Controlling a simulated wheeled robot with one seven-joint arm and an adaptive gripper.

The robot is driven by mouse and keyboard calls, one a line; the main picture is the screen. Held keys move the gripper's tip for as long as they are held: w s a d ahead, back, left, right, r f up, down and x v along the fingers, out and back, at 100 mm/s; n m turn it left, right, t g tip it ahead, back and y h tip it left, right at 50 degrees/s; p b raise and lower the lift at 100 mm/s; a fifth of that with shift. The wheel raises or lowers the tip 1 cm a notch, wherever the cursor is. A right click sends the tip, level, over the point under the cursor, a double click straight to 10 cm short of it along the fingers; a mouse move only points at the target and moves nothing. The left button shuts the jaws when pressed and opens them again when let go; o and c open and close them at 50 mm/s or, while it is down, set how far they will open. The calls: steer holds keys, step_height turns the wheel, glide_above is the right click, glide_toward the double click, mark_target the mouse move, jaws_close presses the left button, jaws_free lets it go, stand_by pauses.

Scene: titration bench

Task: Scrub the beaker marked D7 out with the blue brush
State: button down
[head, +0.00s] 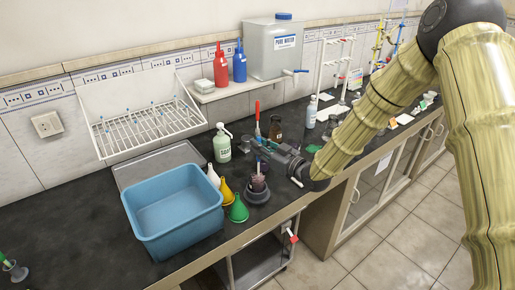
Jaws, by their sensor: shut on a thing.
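My gripper (259,153) is over the dark bench, right of the blue basin. It is shut on a thin, pale upright rod (258,168), which looks like the brush; its blue colour is not clear at this size. The rod's lower end reaches down to a small beaker (258,184) with a reddish-brown tint. The beaker sits upright in a dark round holder (257,195). I cannot read a D7 mark on it. Whether the bristles are inside the beaker is too small to tell.
A blue basin (170,246) stands to the left. White, yellow and green funnels (238,211) crowd between it and the beaker. A soap bottle (222,145), a brown bottle (275,129) and a red-handled thing (257,112) stand behind. The bench's front edge is close.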

steer(key=shift+w+a+b, duration=0.3)
steer(key=shift+a+b, duration=0.05)
steer(key=shift+a, duration=0.2)
steer(key=shift+s+d+f+b, duration=0.1)
steer(key=shift+s+d+b, duration=0.05)
steer(key=shift+s, duration=0.4)
steer(key=shift+s+d+b, duration=0.15)
steer(key=shift+s, duration=0.35)
steer(key=shift+w, duration=0.1)
